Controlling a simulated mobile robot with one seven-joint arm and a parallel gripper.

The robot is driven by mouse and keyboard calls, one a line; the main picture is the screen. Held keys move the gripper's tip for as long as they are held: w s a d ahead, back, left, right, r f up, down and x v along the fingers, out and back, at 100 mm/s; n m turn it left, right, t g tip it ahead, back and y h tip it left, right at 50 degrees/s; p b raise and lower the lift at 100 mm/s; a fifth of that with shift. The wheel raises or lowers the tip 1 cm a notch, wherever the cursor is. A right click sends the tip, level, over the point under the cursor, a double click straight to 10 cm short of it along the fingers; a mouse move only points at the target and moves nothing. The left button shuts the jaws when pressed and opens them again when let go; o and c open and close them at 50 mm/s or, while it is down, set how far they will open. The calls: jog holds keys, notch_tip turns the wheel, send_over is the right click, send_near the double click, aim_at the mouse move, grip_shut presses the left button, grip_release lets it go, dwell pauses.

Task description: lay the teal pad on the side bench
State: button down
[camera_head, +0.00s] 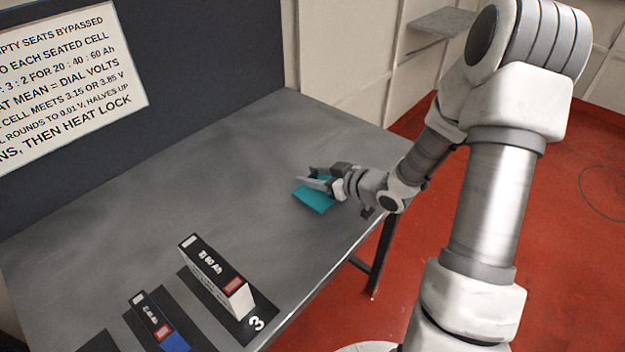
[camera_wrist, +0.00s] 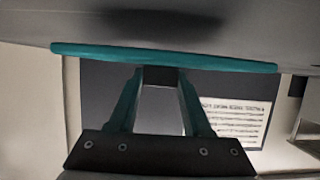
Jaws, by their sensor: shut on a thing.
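The teal pad (camera_head: 313,200) is a thin flat piece at the far right part of the long grey bench (camera_head: 180,170). My gripper (camera_head: 315,178) is shut on the pad, with the fingers pointing left. In the wrist view the pad (camera_wrist: 165,57) shows edge-on as a long teal strip across the fingertips (camera_wrist: 160,75). The grey bench surface fills the top of that view, with a dark shadow close by the pad. I cannot tell whether the pad touches the bench or hangs just above it. My wrist hides part of the pad.
A sign (camera_head: 60,75) hangs on the dark back panel. A small grey shelf (camera_head: 443,22) is on the far wall. The bench middle is clear.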

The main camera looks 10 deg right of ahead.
jog(key=shift+f, duration=0.3)
jog(key=shift+f, duration=0.1)
